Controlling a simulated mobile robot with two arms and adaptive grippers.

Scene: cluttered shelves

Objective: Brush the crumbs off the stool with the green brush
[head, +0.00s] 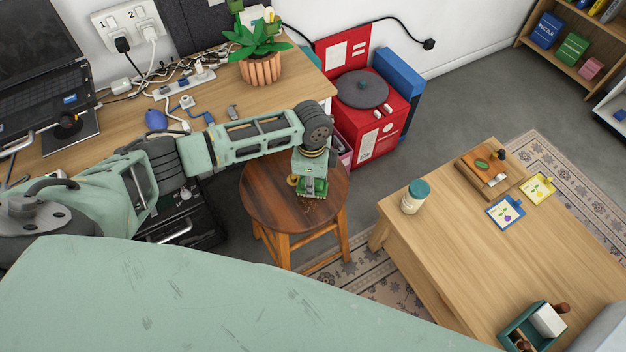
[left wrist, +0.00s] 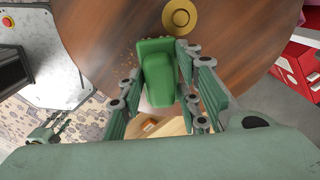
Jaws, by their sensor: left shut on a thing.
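The round wooden stool (head: 265,200) stands between the desk and the low table. My left gripper (head: 313,178) points down over its seat and is shut on the green brush (head: 312,188). In the left wrist view the green brush (left wrist: 157,75) sits between the fingers, over the stool top (left wrist: 240,30). Small brown crumbs (head: 306,206) lie on the seat beside the brush, and some crumbs (left wrist: 129,50) show at its edge in the left wrist view.
A gold round dish (left wrist: 181,17) lies on the stool close to the brush. The desk (head: 300,95) and red box (head: 372,120) are behind the stool. The low table (head: 450,235), with a jar (head: 414,198) at its corner, is to the right.

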